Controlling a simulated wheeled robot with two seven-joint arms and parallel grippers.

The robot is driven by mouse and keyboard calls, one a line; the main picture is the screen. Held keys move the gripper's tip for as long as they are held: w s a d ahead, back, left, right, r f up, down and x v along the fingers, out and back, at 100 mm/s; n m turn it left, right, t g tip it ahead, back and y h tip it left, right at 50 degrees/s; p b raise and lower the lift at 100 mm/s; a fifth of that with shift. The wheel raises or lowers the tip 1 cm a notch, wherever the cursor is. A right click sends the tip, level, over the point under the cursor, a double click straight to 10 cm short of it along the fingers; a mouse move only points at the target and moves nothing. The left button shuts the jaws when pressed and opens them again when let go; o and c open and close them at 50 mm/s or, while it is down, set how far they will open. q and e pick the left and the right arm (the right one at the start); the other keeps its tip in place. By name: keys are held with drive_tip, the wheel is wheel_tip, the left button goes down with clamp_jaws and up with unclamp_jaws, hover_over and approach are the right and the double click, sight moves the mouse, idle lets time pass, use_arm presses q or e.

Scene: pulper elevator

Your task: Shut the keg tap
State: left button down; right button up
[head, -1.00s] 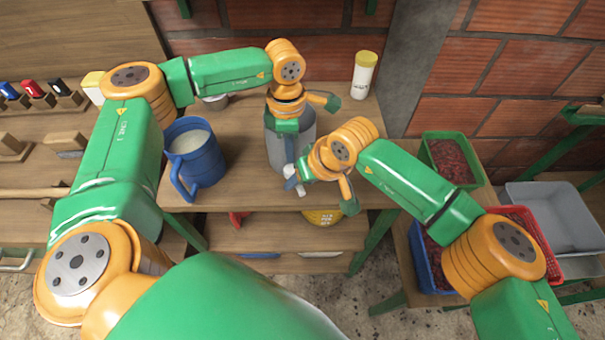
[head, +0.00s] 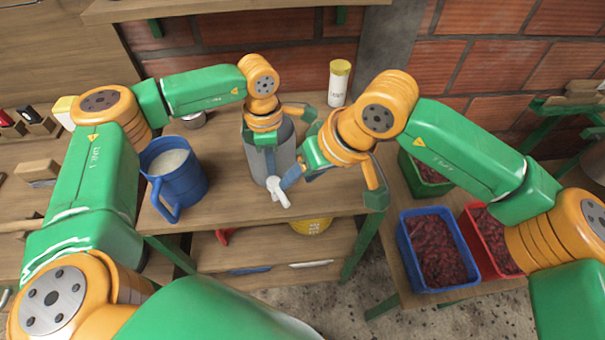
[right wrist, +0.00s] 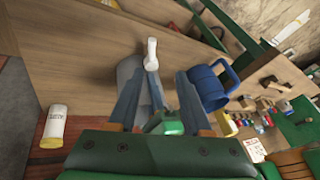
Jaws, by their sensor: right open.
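The grey keg (head: 286,155) stands on the wooden table, with its white tap (head: 279,192) on the near side. In the right wrist view the tap (right wrist: 151,54) shows just beyond my fingertips. My right gripper (head: 290,178) is open, its blue fingers close to the tap from the right. In the right wrist view its fingers (right wrist: 160,78) are spread with a clear gap; I cannot tell if one touches the tap. My left gripper (head: 270,160) is at the keg's top and front, pointing down; its jaws are not clearly visible. The left wrist hides part of the keg.
A blue jug (head: 180,188) stands left of the keg. A white jar with a yellow lid (head: 339,85) stands behind. Blue (head: 405,245), red (head: 466,228) and green (head: 412,175) crates of dark red fruit sit at right. A shelf (head: 270,256) lies below the tabletop.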

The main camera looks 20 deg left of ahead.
drive_tip(key=s+a+f+m+g+y, duration=0.2)
drive_tip(key=s+a+g+y, duration=0.15)
drive_tip(key=s, duration=0.25)
drive_tip(key=m+t+y, duration=0.6)
drive_tip(key=m+t, duration=0.8)
drive_tip(key=m, duration=2.1)
approach(280, 193)
drive_tip(key=shift+m, duration=0.3)
drive_tip(key=x, duration=0.6)
drive_tip(key=shift+d+f, duration=0.1)
drive_tip(key=shift+f, duration=0.2)
clamp_jaws()
